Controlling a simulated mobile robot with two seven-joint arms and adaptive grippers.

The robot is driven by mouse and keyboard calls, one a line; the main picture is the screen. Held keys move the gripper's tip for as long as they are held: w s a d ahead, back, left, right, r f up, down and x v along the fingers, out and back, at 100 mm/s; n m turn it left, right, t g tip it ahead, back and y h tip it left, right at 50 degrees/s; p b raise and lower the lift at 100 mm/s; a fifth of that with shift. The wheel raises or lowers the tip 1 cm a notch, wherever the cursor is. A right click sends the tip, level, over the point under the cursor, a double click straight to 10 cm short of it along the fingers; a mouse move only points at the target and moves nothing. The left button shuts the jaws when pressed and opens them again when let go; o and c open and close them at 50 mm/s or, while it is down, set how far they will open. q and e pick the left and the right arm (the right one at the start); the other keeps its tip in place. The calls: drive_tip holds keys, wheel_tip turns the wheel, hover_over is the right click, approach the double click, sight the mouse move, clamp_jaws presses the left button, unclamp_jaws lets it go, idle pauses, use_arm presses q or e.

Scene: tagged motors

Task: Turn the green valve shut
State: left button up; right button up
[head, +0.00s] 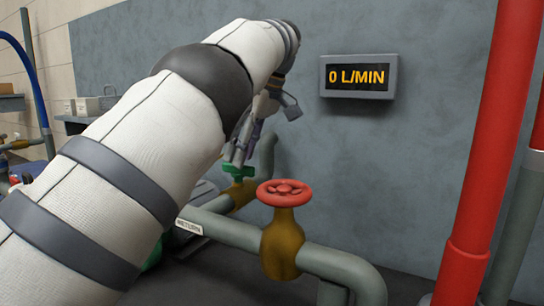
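The green valve (239,171) sits on a brass body on a grey-green pipe, mid-picture in the head view. Only part of its handle shows; my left arm and gripper cover some of it. My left gripper (240,155) points down with its fingertips right at the green handle. I cannot tell whether the fingers are closed on it or only beside it. My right gripper is not in view.
A red handwheel valve (284,193) on a brass body stands nearer, to the right of the green one. A pipe label (189,226) reads RETURN. A wall display (358,76) reads 0 L/MIN. A thick red pipe (492,150) rises at the right.

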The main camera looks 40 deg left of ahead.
use_arm(q)
drive_tip(key=w+d, duration=0.1)
drive_tip(key=d, duration=1.1)
drive_tip(key=shift+w+r, duration=0.2)
drive_tip(key=shift+r, duration=0.1)
drive_tip(key=shift+d, duration=0.1)
